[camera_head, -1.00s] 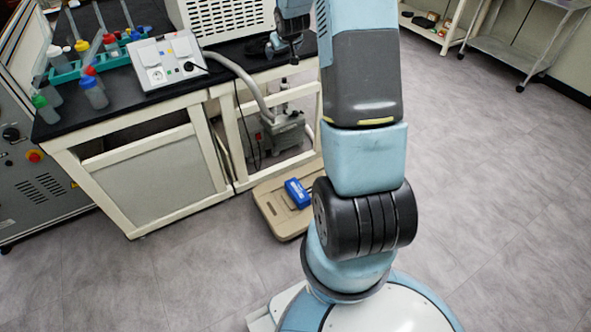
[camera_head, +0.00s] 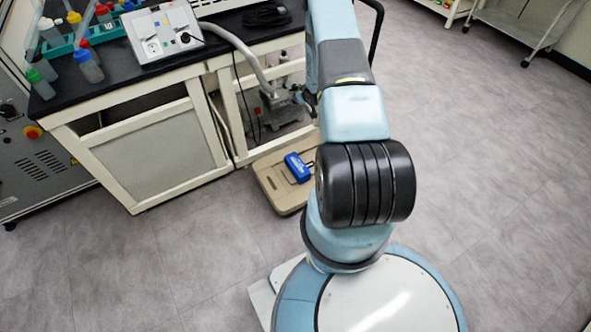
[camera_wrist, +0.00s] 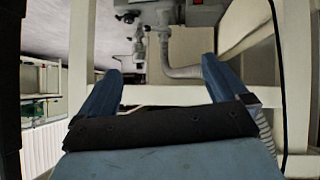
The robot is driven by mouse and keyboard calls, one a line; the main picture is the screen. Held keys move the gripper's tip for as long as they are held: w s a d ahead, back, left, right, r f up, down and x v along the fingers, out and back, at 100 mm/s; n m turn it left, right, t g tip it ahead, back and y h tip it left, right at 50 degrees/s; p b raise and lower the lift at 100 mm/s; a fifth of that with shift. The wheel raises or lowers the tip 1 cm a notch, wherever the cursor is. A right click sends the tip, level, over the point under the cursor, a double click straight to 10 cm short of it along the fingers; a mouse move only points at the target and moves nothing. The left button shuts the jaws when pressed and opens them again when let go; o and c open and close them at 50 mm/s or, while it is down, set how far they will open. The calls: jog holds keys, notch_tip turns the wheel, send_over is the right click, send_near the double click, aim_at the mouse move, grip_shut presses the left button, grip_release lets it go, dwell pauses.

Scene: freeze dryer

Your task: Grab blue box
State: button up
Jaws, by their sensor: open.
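The blue box (camera_head: 297,168) lies on a tan, low platform (camera_head: 270,194) on the floor, in front of the bench's open lower bay. The box is small, with a pale mark on its upper side. My gripper (camera_wrist: 162,72) shows in the wrist view with its two blue fingers spread and nothing between them. In the head view my arm hides most of the gripper; the hand end is near the bay, above and slightly right of the box. The blue box is not visible in the wrist view.
A pump (camera_head: 280,108) with a hose stands in the bay behind the platform; pump and hose (camera_wrist: 182,71) also show in the wrist view. The bench (camera_head: 140,172) carries bottles (camera_head: 88,66) and a white control box (camera_head: 163,38). Floor to the right is clear.

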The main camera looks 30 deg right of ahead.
jog(key=s+f, duration=0.4)
jog(key=f, duration=0.5)
jog(key=s+f, duration=0.4)
jog(key=f, duration=0.4)
jog(key=t+y, duration=0.2)
send_near(298, 165)
jog(key=x, duration=0.5)
jog(key=shift+w+d, duration=0.1)
jog(key=shift+w, duration=0.15)
jog(key=x, duration=0.4)
jog(key=shift+s+a+f, duration=0.1)
jog(key=shift+a+f, duration=0.1)
jog(key=shift+a, duration=0.05)
jog(key=shift+w+f, duration=0.2)
jog(key=shift+w, duration=0.4)
jog(key=c, duration=1)
